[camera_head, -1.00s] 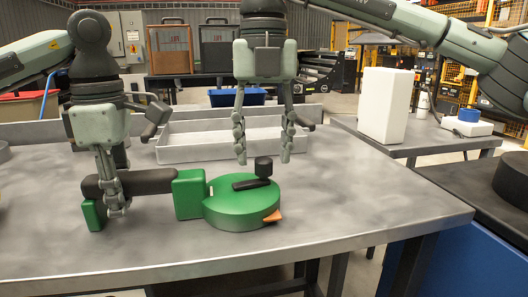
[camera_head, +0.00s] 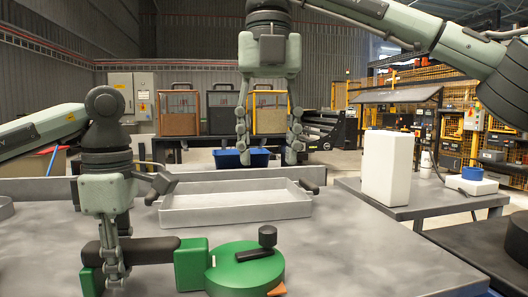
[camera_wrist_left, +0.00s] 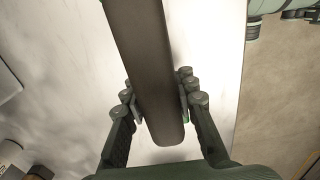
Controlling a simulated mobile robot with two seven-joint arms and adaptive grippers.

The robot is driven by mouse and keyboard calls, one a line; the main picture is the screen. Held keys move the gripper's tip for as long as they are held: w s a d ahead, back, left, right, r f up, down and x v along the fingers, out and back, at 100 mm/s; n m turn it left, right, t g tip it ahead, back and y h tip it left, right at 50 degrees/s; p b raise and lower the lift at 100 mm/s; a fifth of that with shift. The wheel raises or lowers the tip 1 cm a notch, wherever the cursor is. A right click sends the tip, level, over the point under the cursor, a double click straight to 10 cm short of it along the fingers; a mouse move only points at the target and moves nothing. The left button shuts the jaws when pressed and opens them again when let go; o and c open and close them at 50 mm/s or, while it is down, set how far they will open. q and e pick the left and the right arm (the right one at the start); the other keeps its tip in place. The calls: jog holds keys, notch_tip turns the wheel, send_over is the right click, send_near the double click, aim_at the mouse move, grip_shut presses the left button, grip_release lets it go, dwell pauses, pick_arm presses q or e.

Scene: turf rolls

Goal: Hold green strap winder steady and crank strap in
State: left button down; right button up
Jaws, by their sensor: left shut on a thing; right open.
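The green strap winder lies on the grey table, with a round green drum (camera_head: 240,272) at its right end. A black crank arm with an upright black knob (camera_head: 267,236) sits on top of the drum, and an orange strap end (camera_head: 277,290) shows at its lower right. My left gripper (camera_head: 115,278) is shut around the winder's dark handle (camera_head: 150,251). In the left wrist view, the handle (camera_wrist_left: 145,60) runs between the fingers (camera_wrist_left: 158,108). My right gripper (camera_head: 268,158) is open and empty, fingers pointing down, well above the knob.
A shallow grey tray (camera_head: 235,213) stands behind the winder. A white block (camera_head: 387,167) and a blue-topped item (camera_head: 472,173) stand on the side table at right. The grey table (camera_head: 345,255) is clear right of the drum.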

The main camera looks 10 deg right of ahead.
pick_arm(q)
jog(key=c, duration=1.5)
grip_release()
jog(key=shift+f, duration=0.15)
jog(key=o, duration=0.4)
jog(key=shift+c, duration=0.2)
